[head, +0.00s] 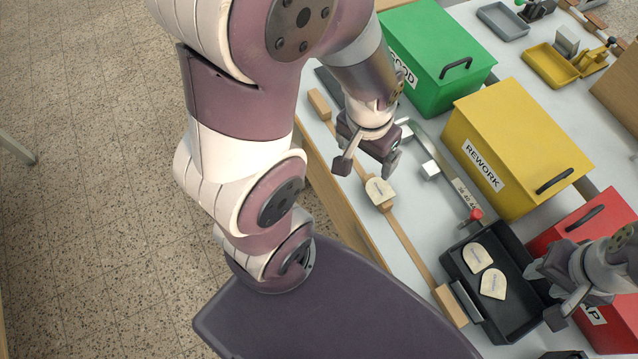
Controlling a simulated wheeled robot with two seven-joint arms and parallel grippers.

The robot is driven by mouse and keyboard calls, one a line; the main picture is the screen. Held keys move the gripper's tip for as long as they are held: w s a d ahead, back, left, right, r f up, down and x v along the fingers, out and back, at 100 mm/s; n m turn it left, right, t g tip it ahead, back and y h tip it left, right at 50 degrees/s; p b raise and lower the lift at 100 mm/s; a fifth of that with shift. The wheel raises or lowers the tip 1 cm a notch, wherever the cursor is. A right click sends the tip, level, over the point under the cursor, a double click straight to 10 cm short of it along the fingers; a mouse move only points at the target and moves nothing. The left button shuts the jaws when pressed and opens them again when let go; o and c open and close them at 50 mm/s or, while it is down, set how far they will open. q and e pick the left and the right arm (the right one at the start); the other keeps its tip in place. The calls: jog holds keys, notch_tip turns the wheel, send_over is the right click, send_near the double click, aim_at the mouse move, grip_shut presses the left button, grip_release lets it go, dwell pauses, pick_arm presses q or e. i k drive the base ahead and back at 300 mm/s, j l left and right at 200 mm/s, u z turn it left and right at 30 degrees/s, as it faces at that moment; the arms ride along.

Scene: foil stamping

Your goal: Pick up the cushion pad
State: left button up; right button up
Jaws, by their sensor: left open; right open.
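I cannot tell for sure which thing is the cushion pad. A dark grey flat piece (328,80) lies at the table's left edge, partly hidden behind my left arm. A cream rounded piece (379,190) with small print lies on a wooden strip (405,243). My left gripper (367,165) is open and empty, pointing down just beyond that cream piece. Two more cream rounded pieces (477,257) lie in a black tray (518,322). My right gripper (546,293) is open, at the tray's right side, with nothing seen between its fingers.
Green (432,50), yellow REWORK (515,140) and red (590,225) lidded boxes line the table's far side. A metal bar with a red knob (476,214) lies before the yellow box. A wooden block (320,104) sits at the left edge.

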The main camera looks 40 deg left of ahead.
aim_at(379, 190)
jog(key=u, duration=0.7)
jog(key=i+j, duration=0.15)
jog(key=j, duration=0.2)
jog(key=i+j+z, duration=0.1)
jog(key=j+z, duration=0.15)
jog(key=z, duration=0.15)
jog(key=j+z, duration=0.25)
jog(key=z, duration=0.15)
jog(key=j+z, duration=0.55)
jog(key=z, duration=1.2)
